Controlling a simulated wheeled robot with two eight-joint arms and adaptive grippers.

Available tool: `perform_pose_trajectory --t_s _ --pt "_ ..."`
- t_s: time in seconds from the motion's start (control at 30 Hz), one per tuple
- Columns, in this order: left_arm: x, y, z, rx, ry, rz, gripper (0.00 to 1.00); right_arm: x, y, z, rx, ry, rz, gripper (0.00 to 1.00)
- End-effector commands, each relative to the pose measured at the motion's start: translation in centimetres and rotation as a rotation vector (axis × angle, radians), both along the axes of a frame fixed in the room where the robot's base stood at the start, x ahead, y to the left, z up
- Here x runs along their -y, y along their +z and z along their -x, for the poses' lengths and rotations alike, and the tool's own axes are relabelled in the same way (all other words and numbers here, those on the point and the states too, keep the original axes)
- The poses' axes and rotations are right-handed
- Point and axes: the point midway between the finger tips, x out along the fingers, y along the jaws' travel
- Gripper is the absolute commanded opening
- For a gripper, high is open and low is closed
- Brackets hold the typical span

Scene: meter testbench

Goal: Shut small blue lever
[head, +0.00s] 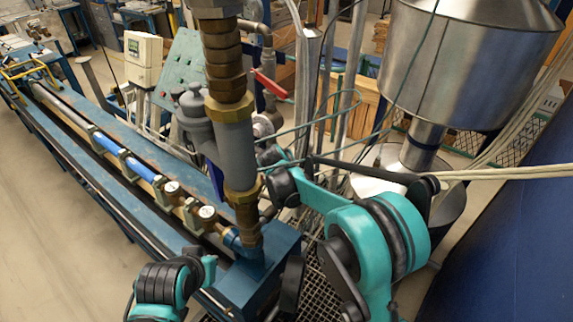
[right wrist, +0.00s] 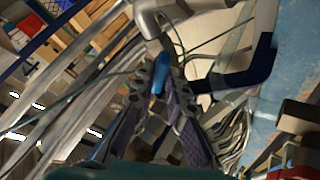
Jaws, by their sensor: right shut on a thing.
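The small blue lever (right wrist: 160,76) shows in the right wrist view, between the fingertips of my right gripper (right wrist: 160,84). The two dark fingers have closed in on it from both sides. A grey metal fitting (right wrist: 158,18) is just above the lever in that view. In the head view my right arm reaches in from the lower right to behind the upright pipe (head: 233,140), and I cannot make out the lever or the right gripper's fingers there. My left arm shows at the bottom left of the head view, but its gripper fingers are not visible.
A red lever handle (head: 268,84) sticks out to the right of the upright pipe. A blue bench (head: 120,215) with gauges (head: 207,212) runs to the left. A steel hopper (head: 465,55) stands at the right, with cables crossing near my right arm.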

Motion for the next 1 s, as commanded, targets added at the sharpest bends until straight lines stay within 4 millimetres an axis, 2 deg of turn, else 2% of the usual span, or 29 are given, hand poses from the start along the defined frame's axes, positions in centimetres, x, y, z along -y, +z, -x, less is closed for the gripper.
perform_pose_trajectory --t_s 0.57,0.6,0.63,0.67,1.0 --pt "0.0 -0.2 -0.01 0.0 0.0 0.0 0.0 -0.05 -0.07 0.07 0.008 -0.032 -0.015 0.0" --pt "0.0 -0.21 0.0 0.0 0.0 0.0 0.0 -0.05 -0.08 0.08 0.008 -0.032 -0.015 0.23" --pt "0.0 -0.21 0.0 0.0 0.0 0.0 0.0 -0.05 -0.07 0.07 0.008 -0.032 -0.014 0.31" --pt "0.0 -0.21 0.0 0.0 0.0 0.0 0.0 -0.05 -0.07 0.07 0.008 -0.032 -0.014 0.34" --pt "0.0 -0.2 0.0 0.0 0.0 0.0 0.0 -0.04 0.31 0.04 0.009 -0.031 -0.015 0.34"
